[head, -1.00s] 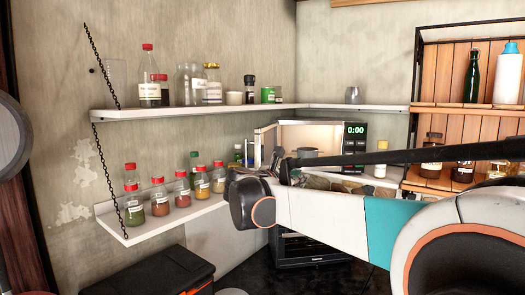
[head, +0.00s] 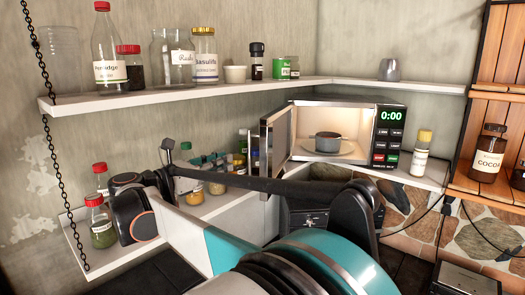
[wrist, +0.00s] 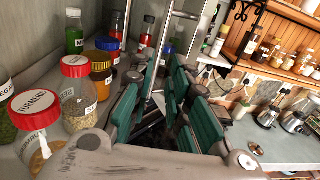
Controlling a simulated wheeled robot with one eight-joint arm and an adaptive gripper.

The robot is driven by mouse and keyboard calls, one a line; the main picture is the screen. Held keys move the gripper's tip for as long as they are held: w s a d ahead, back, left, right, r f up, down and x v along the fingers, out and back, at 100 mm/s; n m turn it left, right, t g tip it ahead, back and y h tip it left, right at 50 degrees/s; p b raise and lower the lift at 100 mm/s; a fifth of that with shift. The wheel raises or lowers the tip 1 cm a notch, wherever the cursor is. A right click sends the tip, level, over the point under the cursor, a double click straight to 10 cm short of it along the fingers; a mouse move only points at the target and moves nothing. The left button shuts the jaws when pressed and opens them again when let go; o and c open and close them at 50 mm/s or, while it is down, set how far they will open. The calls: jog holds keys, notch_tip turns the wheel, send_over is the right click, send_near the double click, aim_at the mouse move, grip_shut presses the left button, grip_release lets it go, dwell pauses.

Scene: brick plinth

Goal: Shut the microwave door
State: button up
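The microwave (head: 385,135) stands on the right shelf with its door (head: 276,138) swung open to the left. A small grey pot (head: 328,142) sits on a plate inside. In the wrist view, my gripper (wrist: 157,98) has its teal-padded fingers apart with a gap between them, and nothing is held there. Pale upright bars (wrist: 165,45), which look like the door's handle and edge, stand just beyond the fingers. I cannot tell whether they touch. In the head view my arm reaches to the left of the door, and the fingertips are not clear.
Spice jars with red lids, one marked turmeric (wrist: 36,120), stand close left of my gripper on the lower shelf. The upper shelf (head: 200,91) carries bottles and jars. A white-labelled bottle (head: 422,155) stands right of the microwave.

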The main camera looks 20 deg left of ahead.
jog(key=p, duration=0.2)
send_over(250, 177)
jog(key=shift+w+a, duration=0.15)
jog(key=shift+w, duration=0.2)
grip_shut()
